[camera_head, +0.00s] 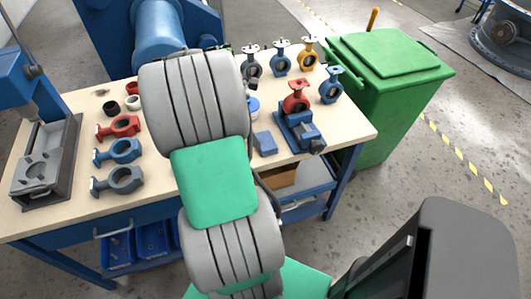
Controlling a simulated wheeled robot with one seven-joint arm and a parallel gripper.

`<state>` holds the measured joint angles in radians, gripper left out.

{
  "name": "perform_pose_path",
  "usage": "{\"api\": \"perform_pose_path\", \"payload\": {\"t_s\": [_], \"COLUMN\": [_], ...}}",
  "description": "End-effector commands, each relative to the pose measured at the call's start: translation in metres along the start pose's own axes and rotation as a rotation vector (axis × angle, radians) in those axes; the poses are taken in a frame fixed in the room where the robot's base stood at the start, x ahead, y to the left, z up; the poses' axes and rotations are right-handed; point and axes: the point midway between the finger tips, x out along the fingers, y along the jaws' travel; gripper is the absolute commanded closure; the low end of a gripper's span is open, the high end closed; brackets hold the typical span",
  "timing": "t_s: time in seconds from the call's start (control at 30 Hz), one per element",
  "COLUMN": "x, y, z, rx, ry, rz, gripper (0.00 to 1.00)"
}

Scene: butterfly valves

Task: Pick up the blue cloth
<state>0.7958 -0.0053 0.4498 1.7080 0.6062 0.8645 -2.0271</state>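A small flat blue piece (264,143), which looks like the folded blue cloth, lies on the pale workbench top (353,128). It is just right of my grey and green arm and left of a blue vise. My arm crosses the middle of the view and covers part of the bench. My gripper is hidden behind the arm links, so its place relative to the cloth cannot be seen.
A red valve (297,97) sits at the blue vise (300,132). Several valves stand along the back right. Red, blue and grey valve bodies (119,151) lie at left, near a press (45,155). A green bin (388,85) stands right of the bench.

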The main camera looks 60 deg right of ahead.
Motion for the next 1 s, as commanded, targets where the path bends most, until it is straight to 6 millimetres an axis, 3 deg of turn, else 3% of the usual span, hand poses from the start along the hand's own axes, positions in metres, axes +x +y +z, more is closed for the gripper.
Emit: {"api": "perform_pose_path", "payload": {"t_s": [0.1,0.53,0.8,1.0], "x": [0.022,0.086,0.092,0.092], "y": [-0.002,-0.004,-0.003,-0.003], "z": [0.013,0.016,0.015,0.015], "rx": [-0.042,-0.050,-0.049,-0.049], "ry": [-0.015,-0.014,-0.014,-0.013], "rz": [-0.029,-0.027,-0.024,-0.024], "gripper": [0.00,0.00,0.00,0.16]}}
